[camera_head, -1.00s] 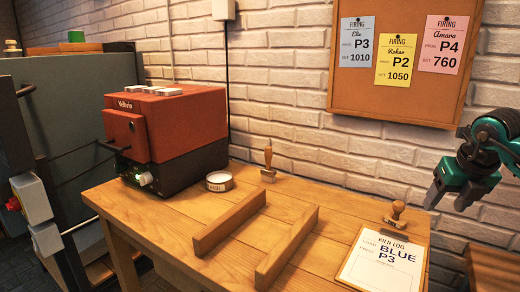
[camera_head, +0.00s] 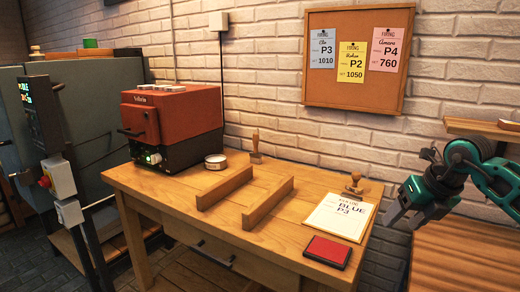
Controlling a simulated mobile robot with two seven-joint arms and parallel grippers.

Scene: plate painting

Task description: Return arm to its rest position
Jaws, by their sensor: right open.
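My right gripper (camera_head: 408,208) is at the right of the view, teal and black. It is open and empty, held in the air to the right of the wooden table (camera_head: 170,190), clear of the table's things. Its arm comes in from the right edge. My left gripper is not in view.
On the table stand a red kiln (camera_head: 172,118), a round tin (camera_head: 215,162), two wooden rails (camera_head: 268,203), two stamps (camera_head: 353,185), a kiln log sheet (camera_head: 340,215) and a red ink pad (camera_head: 327,251). A corkboard (camera_head: 356,92) hangs behind. A lower wooden surface (camera_head: 460,255) lies right, under the gripper.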

